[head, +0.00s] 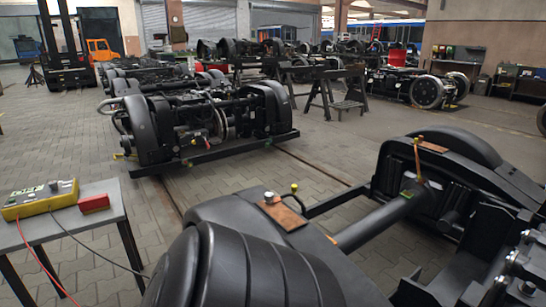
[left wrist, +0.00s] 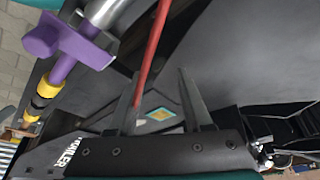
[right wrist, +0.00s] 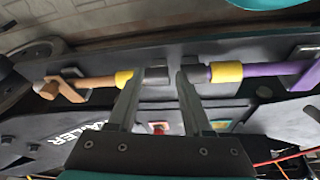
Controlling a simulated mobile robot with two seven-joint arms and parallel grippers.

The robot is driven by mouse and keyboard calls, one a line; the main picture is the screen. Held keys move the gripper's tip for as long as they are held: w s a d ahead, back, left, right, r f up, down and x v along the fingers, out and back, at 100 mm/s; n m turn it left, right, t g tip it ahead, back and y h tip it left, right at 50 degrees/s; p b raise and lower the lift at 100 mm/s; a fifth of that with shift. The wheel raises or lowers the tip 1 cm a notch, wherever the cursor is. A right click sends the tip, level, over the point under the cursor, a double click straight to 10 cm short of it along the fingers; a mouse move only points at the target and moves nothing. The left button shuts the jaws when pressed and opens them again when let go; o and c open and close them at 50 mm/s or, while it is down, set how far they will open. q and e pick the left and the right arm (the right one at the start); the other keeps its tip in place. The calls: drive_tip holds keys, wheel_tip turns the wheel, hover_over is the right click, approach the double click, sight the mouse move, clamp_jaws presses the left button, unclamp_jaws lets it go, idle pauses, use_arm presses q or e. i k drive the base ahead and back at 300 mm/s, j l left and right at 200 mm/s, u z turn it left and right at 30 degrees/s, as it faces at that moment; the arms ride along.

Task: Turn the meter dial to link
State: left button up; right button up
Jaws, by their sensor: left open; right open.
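A yellow meter (head: 40,200) lies on a small grey table (head: 118,212) at the left of the head view. Small knobs or sockets show on its top face; I cannot tell which is the dial or where it points. A red lead and a dark lead hang from it. Neither gripper shows in the head view. My left gripper (left wrist: 160,75) is open in the left wrist view, with a red rod passing by its fingers. My right gripper (right wrist: 160,73) is open in the right wrist view, apparently empty. The meter is not recognisable in either wrist view.
A red box (head: 94,203) sits beside the meter. A large dark bogie (head: 270,270) fills the right foreground; another bogie (head: 195,120) stands behind on the paved floor. The left wrist view shows a purple fitting (left wrist: 65,45). The right wrist view shows a bar with a yellow collar (right wrist: 226,72).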

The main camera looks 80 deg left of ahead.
sight(53, 185)
drive_tip(key=k+u, duration=0.1)
drive_tip(key=u, duration=0.7)
drive_tip(key=k+j+u, duration=0.1)
drive_tip(key=u, duration=0.3)
drive_tip(key=j+u, duration=0.1)
drive_tip(key=u, duration=0.3)
drive_tip(key=k+u, duration=0.15)
drive_tip(key=u, duration=0.3)
drive_tip(key=k+j+u, duration=0.1)
drive_tip(key=u, duration=0.35)
drive_tip(key=k+j+u, duration=0.1)
drive_tip(key=u, duration=0.35)
drive_tip(key=j+u, duration=0.15)
drive_tip(key=u, duration=0.3)
drive_tip(key=k+j+u, duration=0.15)
drive_tip(key=u, duration=0.3)
